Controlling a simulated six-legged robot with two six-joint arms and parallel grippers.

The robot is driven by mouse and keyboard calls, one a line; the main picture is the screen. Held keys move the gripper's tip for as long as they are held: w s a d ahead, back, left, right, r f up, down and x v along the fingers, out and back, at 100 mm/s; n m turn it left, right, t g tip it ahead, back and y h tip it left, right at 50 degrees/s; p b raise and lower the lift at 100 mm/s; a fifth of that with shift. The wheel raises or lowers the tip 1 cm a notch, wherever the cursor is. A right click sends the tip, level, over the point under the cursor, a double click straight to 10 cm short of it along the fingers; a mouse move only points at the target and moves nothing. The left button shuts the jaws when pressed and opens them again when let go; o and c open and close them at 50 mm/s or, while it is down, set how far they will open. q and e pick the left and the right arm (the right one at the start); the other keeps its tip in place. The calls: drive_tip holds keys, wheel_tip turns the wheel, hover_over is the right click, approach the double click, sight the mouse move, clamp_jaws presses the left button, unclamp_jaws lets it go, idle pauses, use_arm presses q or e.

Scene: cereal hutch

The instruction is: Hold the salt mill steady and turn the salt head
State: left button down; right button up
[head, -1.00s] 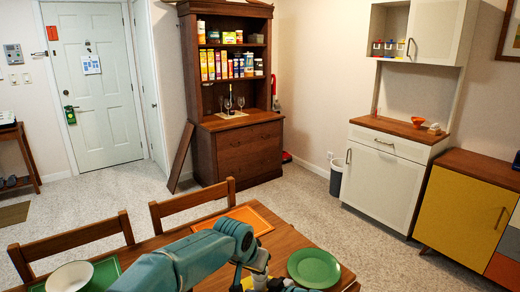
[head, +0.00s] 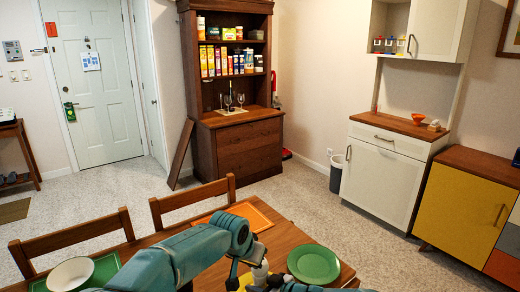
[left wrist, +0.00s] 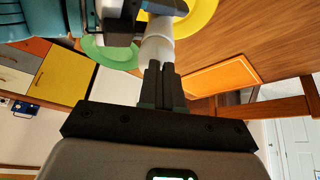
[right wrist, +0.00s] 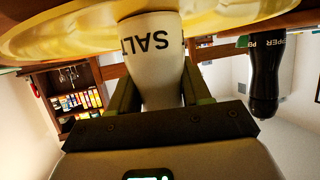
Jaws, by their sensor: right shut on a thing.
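The salt mill (right wrist: 155,62), white with black SALT lettering, stands on a yellow round mat or plate (right wrist: 60,35). In the right wrist view my right gripper (right wrist: 153,92) has a finger on each side of its body and is shut on it. In the left wrist view the mill's pale upper part (left wrist: 158,48) shows just beyond my left gripper (left wrist: 163,75). Its two dark fingers lie close together at the mill's head; whether they grip it is unclear. In the head view the mill (head: 260,273) is partly hidden by my arms.
On the table are a green plate (head: 313,263), an orange mat (head: 262,220) and a white bowl (head: 70,274) on a green mat. Two wooden chairs (head: 190,198) line the far edge.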

use_arm(q)
drive_tip(key=shift+s+a+f, duration=0.1)
drive_tip(key=shift+a+f, duration=0.1)
wheel_tip(320, 180, up, 6)
drive_tip(key=shift+s, duration=0.2)
idle(0.6)
drive_tip(key=shift+a+r, duration=0.1)
wheel_tip(320, 180, down, 6)
drive_tip(key=d, duration=0.1)
drive_tip(key=shift+d, duration=0.2)
idle(0.5)
drive_tip(key=shift+w, duration=0.2)
idle(0.5)
drive_tip(key=shift+w+a, duration=0.2)
drive_tip(key=shift+a, duration=0.25)
